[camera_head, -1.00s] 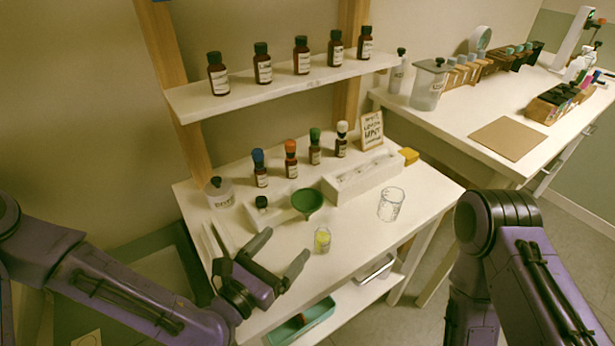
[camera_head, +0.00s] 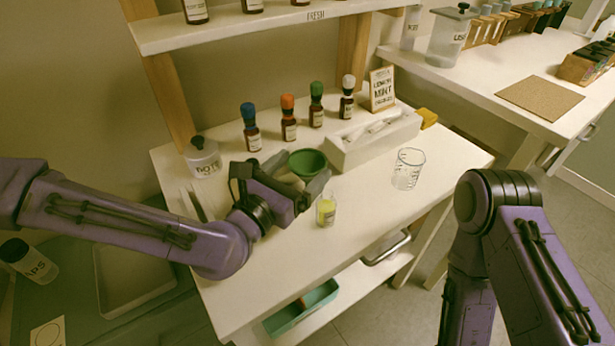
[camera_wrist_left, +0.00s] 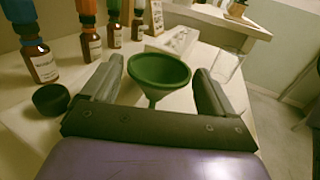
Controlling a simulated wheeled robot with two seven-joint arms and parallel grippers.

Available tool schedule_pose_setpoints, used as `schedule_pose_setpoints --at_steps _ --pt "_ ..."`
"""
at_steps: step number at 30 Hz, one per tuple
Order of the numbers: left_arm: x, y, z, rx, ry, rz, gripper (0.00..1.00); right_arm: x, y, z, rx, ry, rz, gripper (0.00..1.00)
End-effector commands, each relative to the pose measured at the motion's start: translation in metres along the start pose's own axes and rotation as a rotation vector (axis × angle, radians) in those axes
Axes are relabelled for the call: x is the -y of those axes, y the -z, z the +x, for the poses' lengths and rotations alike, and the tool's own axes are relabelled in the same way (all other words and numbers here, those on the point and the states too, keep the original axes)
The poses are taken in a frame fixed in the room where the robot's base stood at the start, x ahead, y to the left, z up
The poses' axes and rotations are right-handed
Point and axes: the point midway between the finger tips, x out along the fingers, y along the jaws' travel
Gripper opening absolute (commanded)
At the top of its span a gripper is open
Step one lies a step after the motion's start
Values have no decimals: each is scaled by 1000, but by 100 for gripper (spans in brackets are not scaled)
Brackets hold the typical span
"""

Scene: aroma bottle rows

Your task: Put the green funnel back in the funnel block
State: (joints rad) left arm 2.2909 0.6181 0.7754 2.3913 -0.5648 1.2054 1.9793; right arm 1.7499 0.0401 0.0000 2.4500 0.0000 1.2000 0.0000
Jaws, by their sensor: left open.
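My left gripper (camera_head: 304,168) is open, with one finger on each side of the funnel. In the left wrist view the funnel (camera_wrist_left: 159,72) sits between the two spread fingers, with its stem pointing down. I cannot tell whether the stem is seated in a hole, or whether this is the funnel block. My right gripper is out of view.
A small beaker with yellow liquid (camera_head: 326,211) stands close to my left gripper. A clear beaker (camera_head: 408,169) stands farther right. Several dropper bottles (camera_head: 289,120) and a long white holder (camera_head: 350,151) are behind. A lidded jar (camera_head: 203,158) is at the left.

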Motion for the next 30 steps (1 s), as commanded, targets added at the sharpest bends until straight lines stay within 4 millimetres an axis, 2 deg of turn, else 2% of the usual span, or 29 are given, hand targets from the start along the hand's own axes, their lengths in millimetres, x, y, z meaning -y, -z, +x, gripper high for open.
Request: schedule_pose_setpoints --at_steps 3,6,14,15,18,20,21,26,30 --pt "1 -2 24 -1 2 2 87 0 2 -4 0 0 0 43" --pt "1 -1 37 -1 0 1 87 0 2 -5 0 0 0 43" --pt "0 -1 41 0 0 -1 87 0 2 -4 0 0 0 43" --pt "0 -1 41 0 0 -1 74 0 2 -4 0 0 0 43" --pt "0 -1 41 0 0 -1 45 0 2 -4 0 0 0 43" --pt "0 -1 41 0 0 -1 45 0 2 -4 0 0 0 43" --pt "0 -1 41 0 0 -1 41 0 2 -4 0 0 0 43" --pt "0 -1 41 0 0 -1 41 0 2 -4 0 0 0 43" --pt "0 -10 41 2 0 0 41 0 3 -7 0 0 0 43"
